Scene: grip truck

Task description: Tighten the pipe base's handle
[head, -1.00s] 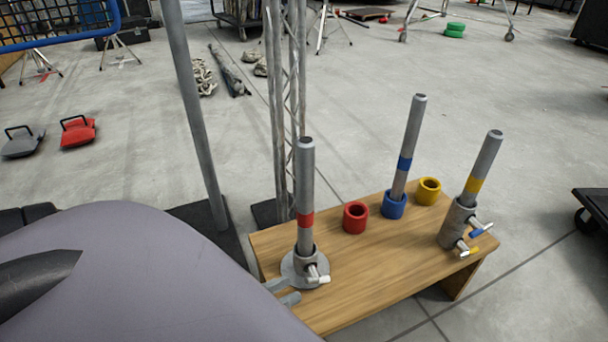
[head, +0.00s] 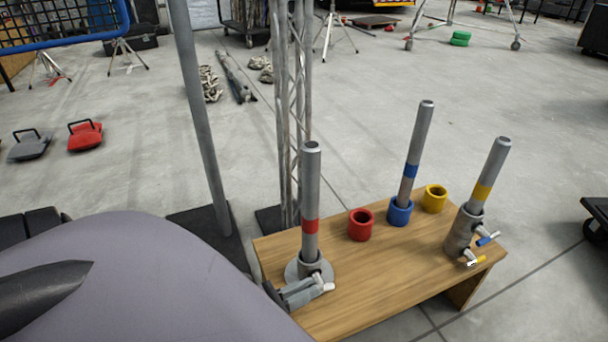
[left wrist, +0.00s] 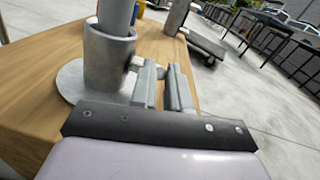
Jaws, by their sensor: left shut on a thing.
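The pipe base (head: 310,263) is a grey metal collar on a round flange, near the left end of the wooden bench (head: 385,285). A grey pipe with a red band (head: 311,200) stands upright in it. Its handle (head: 328,287) is a short screw bar with a pale tip, on the collar's near side. My left gripper (head: 308,290) is shut on the handle, just beside the flange. In the left wrist view the collar (left wrist: 108,62) is left of the fingers (left wrist: 162,80), which partly hide the handle. My right gripper is not in view.
On the bench are a red ring (head: 361,225), a blue-banded pipe (head: 416,150) in a blue ring (head: 399,211), a yellow ring (head: 434,198), and a yellow-banded pipe (head: 492,170) in a double clamp (head: 462,230). A truss (head: 291,120) and a post (head: 198,120) stand behind left.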

